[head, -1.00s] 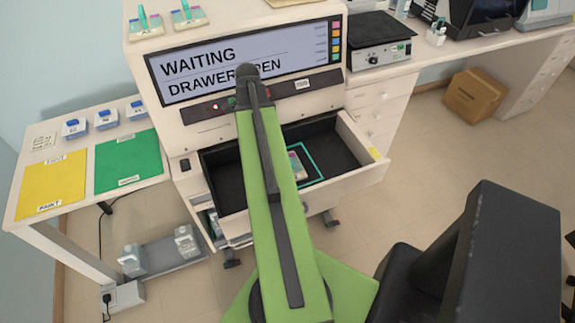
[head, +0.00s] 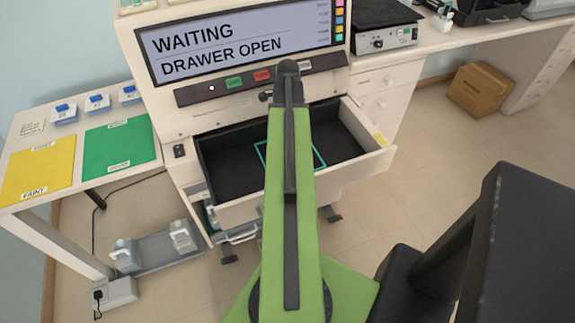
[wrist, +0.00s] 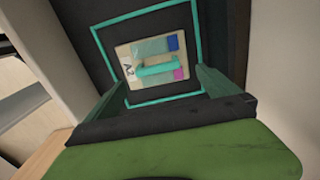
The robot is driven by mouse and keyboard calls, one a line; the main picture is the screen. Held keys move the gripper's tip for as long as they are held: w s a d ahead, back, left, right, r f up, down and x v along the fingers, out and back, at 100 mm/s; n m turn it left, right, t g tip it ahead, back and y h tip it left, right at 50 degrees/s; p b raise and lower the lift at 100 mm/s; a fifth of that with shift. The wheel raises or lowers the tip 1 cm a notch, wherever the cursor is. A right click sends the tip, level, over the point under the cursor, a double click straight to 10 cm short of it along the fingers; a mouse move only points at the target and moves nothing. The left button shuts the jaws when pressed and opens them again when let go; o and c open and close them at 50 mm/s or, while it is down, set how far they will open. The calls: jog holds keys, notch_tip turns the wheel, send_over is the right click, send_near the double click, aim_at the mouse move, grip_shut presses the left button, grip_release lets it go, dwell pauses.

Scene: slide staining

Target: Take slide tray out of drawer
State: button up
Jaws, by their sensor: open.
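The slide tray (wrist: 150,50) lies flat on the dark drawer floor inside a teal square outline (wrist: 98,62). It is pale, with a teal bar handle (wrist: 155,67), a blue patch, a magenta patch and a label reading "A2". In the head view my arm hides the tray, and parts of the outline show beside the arm. The drawer (head: 232,160) is pulled open below the screen. My gripper (wrist: 160,80) is open, its two teal fingers apart on either side of the handle in the picture. I cannot tell the height gap. The head view hides my gripper.
The screen (head: 235,42) reads "WAITING, DRAWER OPEN". A side table at left bears a yellow mat (head: 38,172) and a green mat (head: 118,143). A black chair (head: 525,230) stands at right. The drawer walls surround the tray area; floor to the right is open.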

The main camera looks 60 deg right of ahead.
notch_tip(320, 180, down, 8)
jog(key=b, duration=0.6)
jog(key=shift+s+a+b, duration=0.15)
jog(key=shift+b, duration=0.15)
jog(key=shift+r, duration=0.1)
jog(key=c, duration=1.5)
notch_tip(320, 180, up, 10)
jog(key=p, duration=1)
jog(key=shift+r, duration=0.1)
